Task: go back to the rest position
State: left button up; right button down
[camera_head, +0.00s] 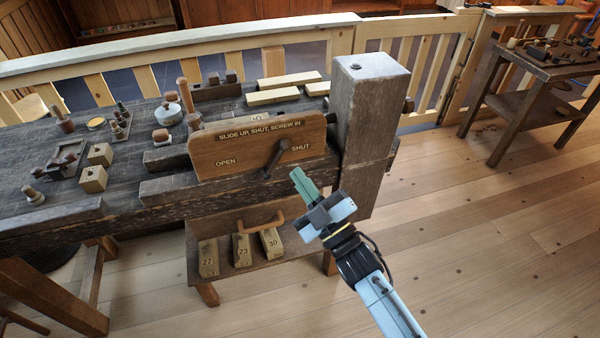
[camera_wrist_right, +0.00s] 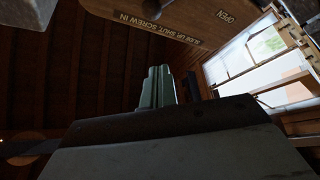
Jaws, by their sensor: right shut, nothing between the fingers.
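My right gripper (camera_head: 301,181) is in front of the bench, just below and right of a dark lever (camera_head: 273,160) on a wooden board (camera_head: 230,152). The board reads "SLIDE UP, SHUT, SCREW IN", with OPEN at its left and SHUT at its right. The lever leans up toward the SHUT side. The green fingers are together and hold nothing; a gap to the lever shows. In the right wrist view the closed fingers (camera_wrist_right: 157,88) point toward the board (camera_wrist_right: 185,20). My left gripper is not in view.
A thick wooden post (camera_head: 368,120) stands right of the board. Numbered blocks (camera_head: 242,250) sit on a low shelf under the bench. Spools, blocks and a white pot (camera_head: 168,114) crowd the bench top. The floor (camera_head: 480,240) to the right is clear up to a side table (camera_head: 550,75).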

jog(key=s+d+f+m+g+h, duration=0.3)
jog(key=s+f, duration=0.1)
jog(key=f, duration=0.8)
jog(key=s+d+f+m+g+h, duration=0.2)
jog(key=s+d+f+h, duration=0.15)
jog(key=f, duration=0.85)
jog(key=s+d+f+m+g+h, duration=0.2)
jog(key=s+d+f+m+g, duration=0.15)
jog(key=f, duration=0.75)
jog(key=s+d+f+m+g+h, duration=0.1)
jog(key=s+d+f+g, duration=0.2)
jog(key=s, duration=0.8)
jog(key=s+d+f+m+g+h, duration=0.1)
jog(key=s+d+f+g, duration=0.2)
jog(key=s+f, duration=0.5)
jog(key=s+d+f+m+g+h, duration=0.1)
jog(key=s+d+f+m+g, duration=0.1)
jog(key=s, duration=1.2)
notch_tip(320, 180, down, 4)
jog(key=shift+s+d+r+g, duration=0.2)
jog(key=shift+d+g, duration=0.65)
jog(key=shift+d, duration=0.3)
